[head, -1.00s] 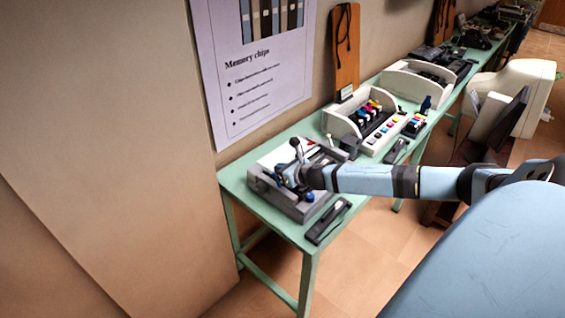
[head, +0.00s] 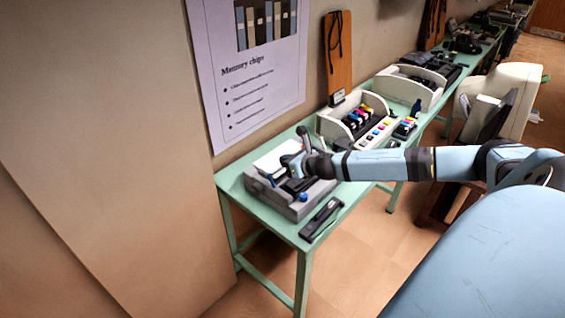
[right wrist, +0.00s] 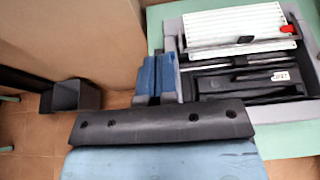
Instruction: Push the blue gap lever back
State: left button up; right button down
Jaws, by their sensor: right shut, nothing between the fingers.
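A grey printer (head: 300,208) with an open top stands at the near end of the green table. The blue lever knob (head: 303,197) shows at its front right, small in the head view. My right gripper (head: 266,178) is over the printer's left side, apart from that knob. In the right wrist view its two dark blue fingers (right wrist: 158,80) are together, with nothing between them. They are beside the printer's grey left edge; whether they touch it I cannot tell. The knob cannot be made out in the wrist view. My left gripper is not in view.
The green table (head: 232,184) runs along the wall. A black bar-shaped part (head: 321,219) lies at its front edge. A white holder with coloured cartridges (head: 352,117) stands farther along. A red part (right wrist: 289,30) sits on the printer. Floor is open in front.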

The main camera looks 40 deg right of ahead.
jog(key=r, duration=0.4)
jog(key=shift+s+d+r, duration=0.15)
jog(key=shift+s+d, duration=0.1)
jog(key=shift+s, duration=0.1)
jog(key=shift+s+a+r, duration=0.1)
